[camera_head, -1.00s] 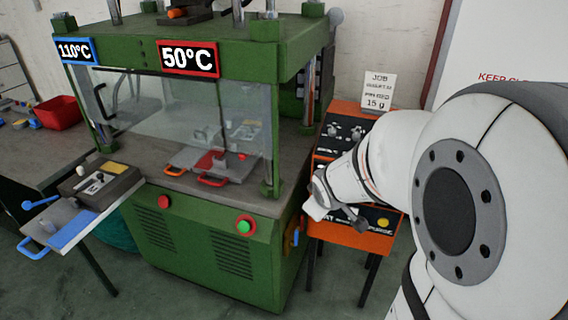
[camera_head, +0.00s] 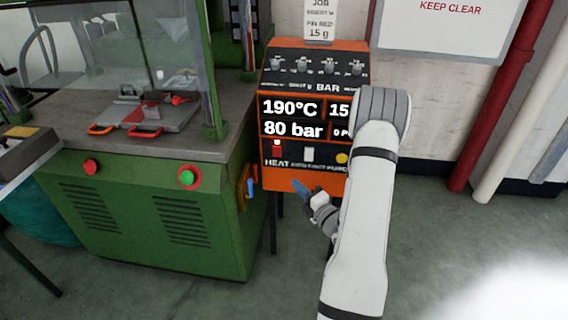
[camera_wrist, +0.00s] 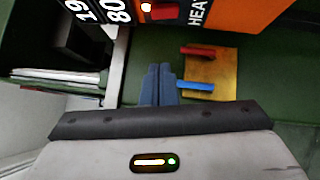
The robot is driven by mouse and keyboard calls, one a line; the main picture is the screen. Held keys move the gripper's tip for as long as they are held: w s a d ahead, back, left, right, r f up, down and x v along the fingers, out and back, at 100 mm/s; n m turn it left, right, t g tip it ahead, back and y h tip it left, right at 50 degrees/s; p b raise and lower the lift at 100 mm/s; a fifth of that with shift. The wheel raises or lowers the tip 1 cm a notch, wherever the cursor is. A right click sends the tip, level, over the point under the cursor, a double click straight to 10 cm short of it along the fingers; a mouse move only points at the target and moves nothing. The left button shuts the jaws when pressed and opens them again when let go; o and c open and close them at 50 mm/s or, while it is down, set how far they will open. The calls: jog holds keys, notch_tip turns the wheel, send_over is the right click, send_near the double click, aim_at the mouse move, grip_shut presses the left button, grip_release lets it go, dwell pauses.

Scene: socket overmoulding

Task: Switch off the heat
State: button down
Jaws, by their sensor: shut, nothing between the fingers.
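The orange control panel (camera_head: 352,184) stands right of the green press, showing 190°C and 80 bar. Its red HEAT switch (camera_head: 277,149) is at the lower left, with a small bright light at its top. In the wrist view the red switch (camera_wrist: 165,11) and its lit lamp sit at the top edge, partly cut off. In the wrist view my gripper's blue fingers (camera_wrist: 160,84) are together and empty, pointing toward the panel.
A white switch (camera_head: 308,154) and a yellow button (camera_head: 342,158) sit right of the HEAT switch. A yellow plate (camera_wrist: 222,70) with a red and a blue lever is on the press's side, close to my fingers. The green press (camera_head: 160,225) stands left.

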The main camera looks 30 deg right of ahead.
dwell(0.3)
send_near(273, 149)
jog(key=w+a, duration=0.2)
jog(key=a, duration=0.1)
jog(key=shift+w+d+r, duration=0.1)
jog(key=shift+w+d, duration=0.4)
jog(key=shift+w, duration=0.35)
jog(key=shift+w+d+r, duration=0.15)
jog(key=shift+w+d, duration=0.35)
jog(key=shift+w, duration=0.35)
